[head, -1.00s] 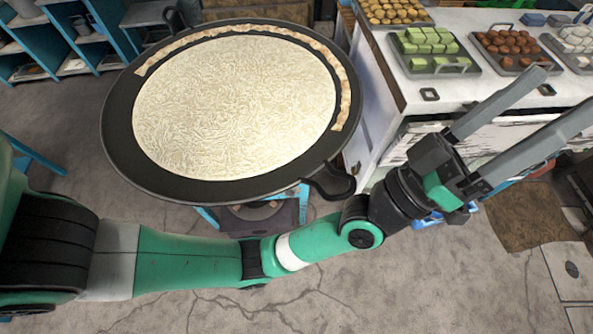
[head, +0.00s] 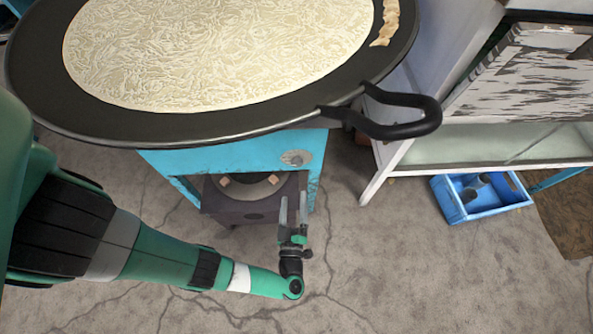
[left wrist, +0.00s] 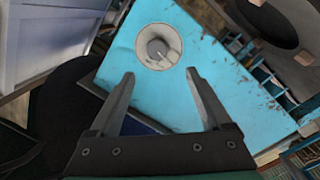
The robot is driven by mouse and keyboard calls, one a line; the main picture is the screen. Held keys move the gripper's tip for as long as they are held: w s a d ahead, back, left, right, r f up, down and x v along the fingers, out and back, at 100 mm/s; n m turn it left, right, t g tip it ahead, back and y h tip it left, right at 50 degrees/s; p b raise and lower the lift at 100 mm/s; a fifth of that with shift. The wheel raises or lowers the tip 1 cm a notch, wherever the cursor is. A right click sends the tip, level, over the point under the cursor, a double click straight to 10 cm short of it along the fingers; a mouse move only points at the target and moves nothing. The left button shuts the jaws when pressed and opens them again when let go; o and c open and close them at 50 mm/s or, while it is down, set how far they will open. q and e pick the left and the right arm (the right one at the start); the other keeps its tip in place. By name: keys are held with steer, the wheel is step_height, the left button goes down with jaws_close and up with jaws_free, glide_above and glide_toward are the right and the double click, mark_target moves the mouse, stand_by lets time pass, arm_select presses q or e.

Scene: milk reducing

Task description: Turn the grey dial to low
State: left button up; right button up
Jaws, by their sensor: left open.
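The grey dial (head: 297,158) is on the front of the blue stove (head: 222,152), at its upper right. In the left wrist view the round grey dial (left wrist: 158,47) shows on the blue panel, beyond the fingertips and slightly above the gap between them. My left gripper (head: 293,198) is open and empty below the dial, apart from it; its fingers point up toward the panel. The open fingers also show in the left wrist view (left wrist: 160,76). Dial markings are too small to read. My right gripper is not in view.
A white counter (head: 425,85) stands on the right, with a blue crate (head: 482,198) on the floor. The floor around my gripper is clear.

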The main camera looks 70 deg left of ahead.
mark_target(296, 165)
arm_select(q)
steer(key=b+x, duration=0.2)
steer(key=x, duration=0.9)
steer(key=shift+w+b, duration=0.1)
steer(key=shift+b, duration=0.25)
steer(key=shift+w+a+r, duration=0.1)
steer(key=shift+a+r, duration=0.05)
steer(key=shift+a, duration=0.1)
steer(key=shift+c, duration=0.2)
